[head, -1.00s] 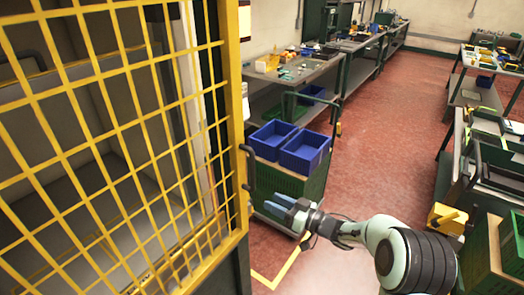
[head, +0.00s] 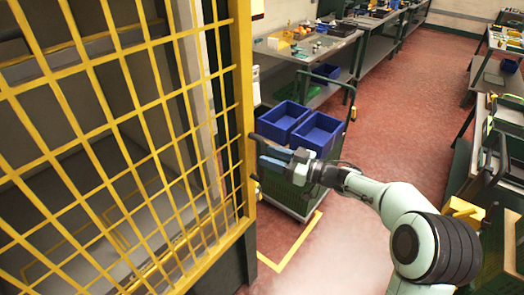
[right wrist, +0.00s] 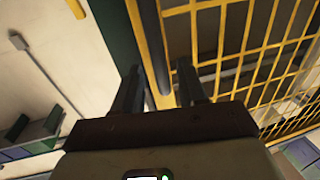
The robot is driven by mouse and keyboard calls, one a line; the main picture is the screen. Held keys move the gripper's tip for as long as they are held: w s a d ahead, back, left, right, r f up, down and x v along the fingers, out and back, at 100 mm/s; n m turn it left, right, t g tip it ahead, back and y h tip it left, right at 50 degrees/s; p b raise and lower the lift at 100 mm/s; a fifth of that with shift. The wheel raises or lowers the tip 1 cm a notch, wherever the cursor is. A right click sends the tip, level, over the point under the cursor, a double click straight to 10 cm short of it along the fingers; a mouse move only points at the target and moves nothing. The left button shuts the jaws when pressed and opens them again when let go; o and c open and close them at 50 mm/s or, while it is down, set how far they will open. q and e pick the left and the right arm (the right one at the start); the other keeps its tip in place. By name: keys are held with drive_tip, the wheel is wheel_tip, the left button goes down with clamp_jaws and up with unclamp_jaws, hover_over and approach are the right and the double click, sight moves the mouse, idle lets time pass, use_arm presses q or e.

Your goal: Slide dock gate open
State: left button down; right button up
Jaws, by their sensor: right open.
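The dock gate (head: 245,110) is a yellow mesh panel filling the left of the head view. A dark vertical handle stands on its right edge; its bar (right wrist: 150,40) shows clearly in the right wrist view. My right gripper (head: 264,156) is open at the gate's right edge, and its fingers partly hide the handle in the head view. In the right wrist view the gripper (right wrist: 157,80) has a finger on each side of the handle bar's line. I cannot tell whether they touch it. My left gripper is not in view.
Blue bins (head: 317,131) sit on a green cart (head: 297,186) just beyond my right gripper. Workbenches (head: 312,62) line the back, and more stand at the right. The red floor (head: 400,120) between them is clear.

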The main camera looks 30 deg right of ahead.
drive_tip(key=shift+x, duration=1.8)
clamp_jaws()
drive_tip(key=shift+a, duration=0.1)
